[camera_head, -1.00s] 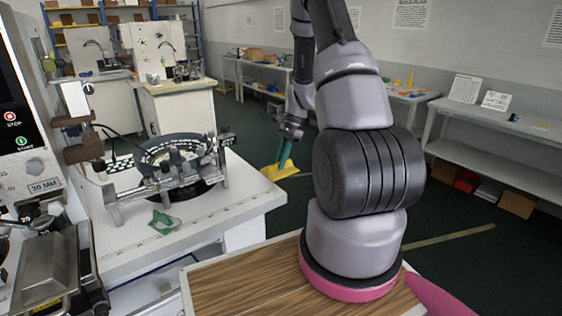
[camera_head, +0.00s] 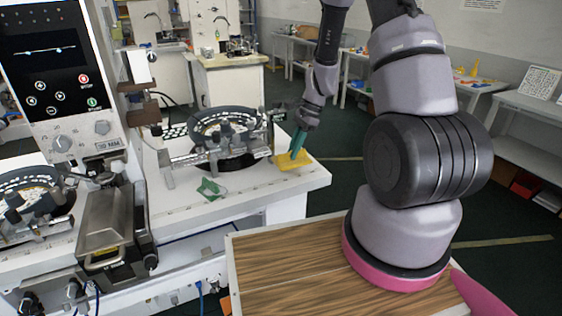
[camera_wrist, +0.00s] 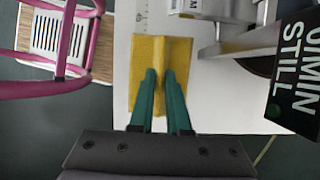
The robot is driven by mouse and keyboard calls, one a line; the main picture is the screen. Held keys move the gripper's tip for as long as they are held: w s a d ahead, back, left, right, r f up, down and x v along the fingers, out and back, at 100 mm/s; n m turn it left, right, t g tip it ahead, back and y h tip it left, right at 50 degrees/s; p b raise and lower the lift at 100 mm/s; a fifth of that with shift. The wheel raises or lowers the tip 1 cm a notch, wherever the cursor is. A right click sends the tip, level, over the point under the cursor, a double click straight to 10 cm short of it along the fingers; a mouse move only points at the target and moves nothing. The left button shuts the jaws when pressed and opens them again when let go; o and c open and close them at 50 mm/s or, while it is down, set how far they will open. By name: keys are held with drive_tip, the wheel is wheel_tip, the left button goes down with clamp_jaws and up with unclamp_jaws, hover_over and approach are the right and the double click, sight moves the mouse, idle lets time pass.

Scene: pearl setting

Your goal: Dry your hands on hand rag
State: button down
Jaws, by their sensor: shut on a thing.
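A yellow cloth (camera_head: 292,162) is at the right end of the white bench (camera_head: 310,180). My gripper (camera_head: 297,153) has green fingers that point down at the cloth. In the wrist view the cloth (camera_wrist: 148,50) has a raised fold along its middle, and my gripper (camera_wrist: 161,75) is shut on that fold. The cloth spreads out on both sides of the fingers. I cannot tell whether its underside touches the bench. A small green cloth (camera_head: 209,189) lies crumpled on the bench, left of my gripper. Which of the two cloths is the hand rag is not marked.
A round metal device (camera_head: 222,138) with a black ring stands on the bench close left of my gripper. A machine with a control panel (camera_head: 60,85) stands at the far left. A black sign (camera_wrist: 298,70) is near at right in the wrist view. Floor lies beyond the bench's end.

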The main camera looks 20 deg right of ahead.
sight(280, 161)
drive_tip(key=shift+s+a, duration=0.2)
drive_tip(key=shift+a, duration=0.65)
drive_tip(key=a, duration=0.3)
drive_tip(key=shift+s+f, duration=0.3)
drive_tip(key=shift+f, duration=0.8)
drive_tip(key=shift+w+f, duration=0.1)
drive_tip(key=shift+f, duration=0.35)
drive_tip(key=shift+f, duration=0.4)
drive_tip(key=c, duration=0.9)
unclamp_jaws()
